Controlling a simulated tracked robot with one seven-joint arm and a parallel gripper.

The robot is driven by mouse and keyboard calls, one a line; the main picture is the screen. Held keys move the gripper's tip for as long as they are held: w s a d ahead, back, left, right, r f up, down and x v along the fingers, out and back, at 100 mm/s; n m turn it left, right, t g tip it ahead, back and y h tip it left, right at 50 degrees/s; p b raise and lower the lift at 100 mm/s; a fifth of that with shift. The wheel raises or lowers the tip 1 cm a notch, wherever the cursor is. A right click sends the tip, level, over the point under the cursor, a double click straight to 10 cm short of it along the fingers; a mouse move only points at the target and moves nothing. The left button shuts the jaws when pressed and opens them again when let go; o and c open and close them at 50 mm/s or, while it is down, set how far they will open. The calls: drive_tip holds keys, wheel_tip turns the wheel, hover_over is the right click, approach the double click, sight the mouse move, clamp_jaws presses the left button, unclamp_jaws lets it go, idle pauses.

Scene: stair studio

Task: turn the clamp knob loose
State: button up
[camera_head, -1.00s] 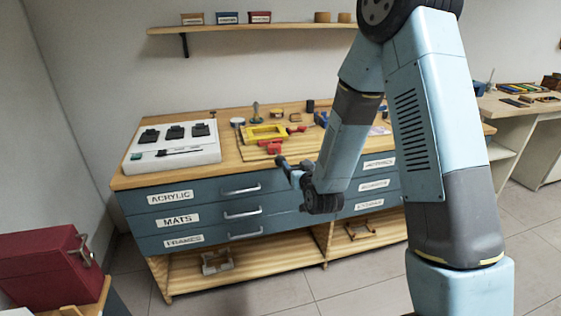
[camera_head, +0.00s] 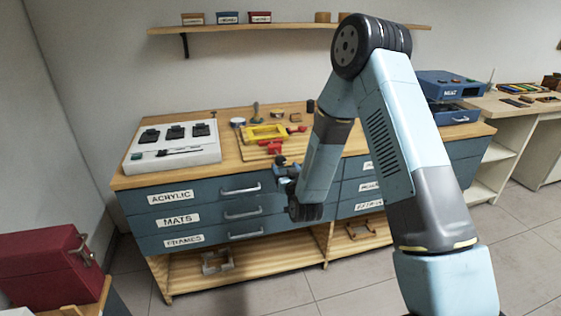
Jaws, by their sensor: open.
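A red clamp-like piece (camera_head: 271,147) sits at the front of the wooden board on the workbench, just in front of a yellow frame (camera_head: 265,132). Its knob is too small to make out. A second red piece (camera_head: 297,129) lies to the right of the yellow frame. My gripper (camera_head: 281,163) is open, close to the bench's front edge, just below and in front of the front red piece in the picture. It appears apart from it, though the depth gap is hard to tell. My forearm hides part of the bench top to the right.
A white device with dark pads (camera_head: 172,147) stands on the bench's left. Drawers with protruding handles (camera_head: 240,190) line the front. A blue machine (camera_head: 447,85) stands at the right end. A red box (camera_head: 45,265) is at lower left. A shelf (camera_head: 285,28) hangs above.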

sight(282, 162)
drive_tip(key=x, duration=0.6)
drive_tip(key=shift+w, duration=0.25)
drive_tip(key=c, duration=1)
